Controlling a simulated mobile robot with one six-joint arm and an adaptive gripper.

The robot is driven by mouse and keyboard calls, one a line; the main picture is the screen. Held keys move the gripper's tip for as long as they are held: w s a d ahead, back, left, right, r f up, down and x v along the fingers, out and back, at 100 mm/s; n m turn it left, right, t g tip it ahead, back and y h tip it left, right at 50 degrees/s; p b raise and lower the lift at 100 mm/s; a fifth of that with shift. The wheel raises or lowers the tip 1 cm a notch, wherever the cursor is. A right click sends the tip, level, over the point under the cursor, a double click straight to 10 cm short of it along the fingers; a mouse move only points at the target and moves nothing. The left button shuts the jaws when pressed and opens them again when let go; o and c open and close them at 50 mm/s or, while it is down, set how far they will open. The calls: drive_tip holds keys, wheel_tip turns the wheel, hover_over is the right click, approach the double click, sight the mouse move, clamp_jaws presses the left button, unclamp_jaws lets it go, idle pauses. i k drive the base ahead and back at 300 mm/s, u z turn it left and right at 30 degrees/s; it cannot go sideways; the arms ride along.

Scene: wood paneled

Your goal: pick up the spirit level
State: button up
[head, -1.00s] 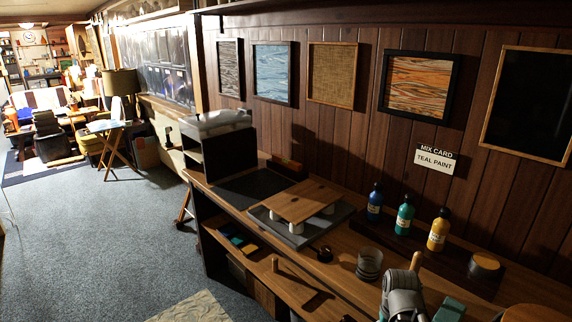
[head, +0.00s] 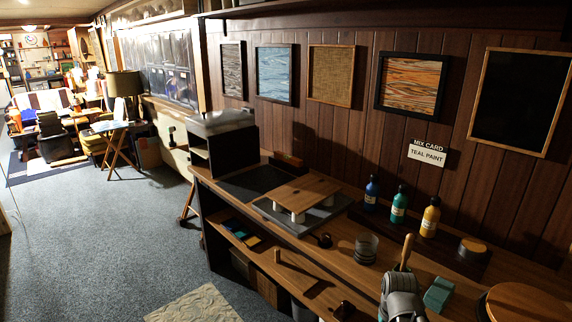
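I cannot make out the spirit level for certain in the head view. A small dark bar with a reddish-brown top (head: 288,160) lies against the wall at the bench's far end, but it is too small to tell what it is. Grey rounded links of my own arm show at the bottom edge, right of centre, in front of the bench. My gripper does not show.
The long wooden bench (head: 345,268) holds a raised board (head: 303,190), a glass (head: 366,248), a blue bottle (head: 371,193), a teal bottle (head: 399,205), a yellow bottle (head: 430,217) and a teal block (head: 438,294). The carpet (head: 95,245) at left is open.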

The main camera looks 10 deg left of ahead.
sight(294, 161)
drive_tip(key=k, duration=0.35)
drive_tip(key=u, duration=0.5)
drive_tip(key=i, duration=0.75)
drive_tip(key=u, duration=0.6)
drive_tip(key=i, duration=1.1)
drive_tip(key=z, duration=0.45)
